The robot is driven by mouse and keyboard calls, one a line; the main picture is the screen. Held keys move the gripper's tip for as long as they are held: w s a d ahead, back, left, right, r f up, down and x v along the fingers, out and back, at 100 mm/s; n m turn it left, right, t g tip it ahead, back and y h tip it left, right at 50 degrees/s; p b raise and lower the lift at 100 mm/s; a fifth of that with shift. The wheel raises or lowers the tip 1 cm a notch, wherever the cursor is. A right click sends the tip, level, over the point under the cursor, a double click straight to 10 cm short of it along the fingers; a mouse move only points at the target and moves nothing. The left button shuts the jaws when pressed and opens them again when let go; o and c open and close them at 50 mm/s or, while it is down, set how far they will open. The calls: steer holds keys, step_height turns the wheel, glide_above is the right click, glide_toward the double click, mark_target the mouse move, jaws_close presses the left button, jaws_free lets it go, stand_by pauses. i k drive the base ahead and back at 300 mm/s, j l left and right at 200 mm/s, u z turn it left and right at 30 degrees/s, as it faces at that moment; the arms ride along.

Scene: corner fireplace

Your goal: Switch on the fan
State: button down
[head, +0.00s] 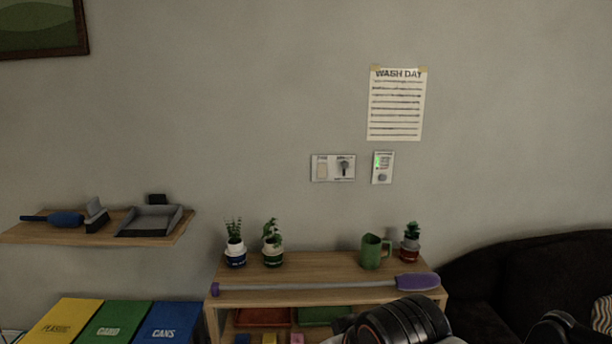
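No fan shows in the head view. A white wall plate (333,168) carries a pale rocker switch (322,170) on its left and a dark toggle or knob (344,168) on its right. Small labels stand above them, too small to read surely. To its right is a separate white plate (382,168) with a green lit display and a round grey button or dial below it. Which control belongs to the fan I cannot tell. Dark parts of my arm show at the bottom right; my gripper's fingers are not in view.
Below the plates, a wooden shelf unit (320,268) holds potted plants (235,247), a green mug (372,252) and a purple-ended duster (417,282). A wall shelf (182,229) holds brushes and a dustpan. Coloured bins (118,322) stand left, a dark sofa (530,260) right.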

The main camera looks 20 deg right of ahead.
mark_target(323, 168)
steer(key=i+l, duration=0.65)
steer(key=l, duration=0.3)
steer(key=i+l, duration=0.35)
steer(key=k+l, duration=0.05)
steer(key=l, duration=0.1)
